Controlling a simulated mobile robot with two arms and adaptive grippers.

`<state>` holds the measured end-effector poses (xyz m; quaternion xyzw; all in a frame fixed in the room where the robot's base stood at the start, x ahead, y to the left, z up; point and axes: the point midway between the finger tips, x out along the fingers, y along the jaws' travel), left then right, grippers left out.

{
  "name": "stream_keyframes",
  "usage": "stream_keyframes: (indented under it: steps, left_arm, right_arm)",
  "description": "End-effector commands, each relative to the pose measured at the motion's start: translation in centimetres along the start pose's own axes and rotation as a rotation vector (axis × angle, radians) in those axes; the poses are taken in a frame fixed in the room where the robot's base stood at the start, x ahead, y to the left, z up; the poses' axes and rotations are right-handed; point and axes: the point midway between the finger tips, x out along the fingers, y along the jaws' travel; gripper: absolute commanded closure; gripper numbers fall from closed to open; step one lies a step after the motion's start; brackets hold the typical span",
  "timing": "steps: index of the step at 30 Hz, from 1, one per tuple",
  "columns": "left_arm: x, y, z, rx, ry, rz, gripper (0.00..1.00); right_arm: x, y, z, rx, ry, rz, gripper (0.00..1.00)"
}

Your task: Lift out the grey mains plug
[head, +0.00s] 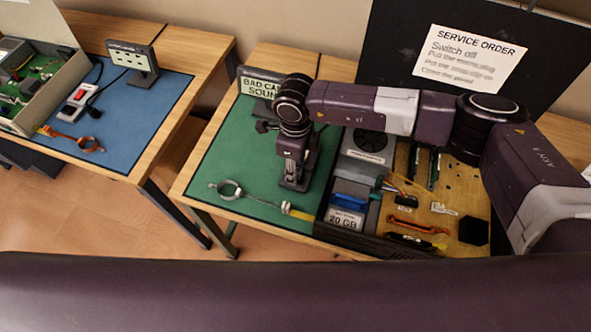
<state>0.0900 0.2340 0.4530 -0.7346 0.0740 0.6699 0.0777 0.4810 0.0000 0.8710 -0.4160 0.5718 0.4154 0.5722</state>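The gripper is over a dark upright block (298,184) on the mat, just left of the case. The gripper's fingers blend into the block, so I cannot tell whether they are open or shut or touching anything. I cannot make out the grey mains plug; the gripper and wrist may hide it. My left gripper is not in view.
The open case (452,212) holds cards, cables and a drive marked 20 GB (345,220). A second table with a blue mat (128,112) stands left, across a gap.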

Motion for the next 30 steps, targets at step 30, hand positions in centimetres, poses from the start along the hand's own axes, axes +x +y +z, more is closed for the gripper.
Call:
stream_keyframes:
  steps: [30]
  left_arm:
    - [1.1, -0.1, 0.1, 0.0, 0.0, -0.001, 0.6]
  right_arm:
    - [-2.8, -0.1, 0.0, 0.0, -0.003, -0.002, 0.98]
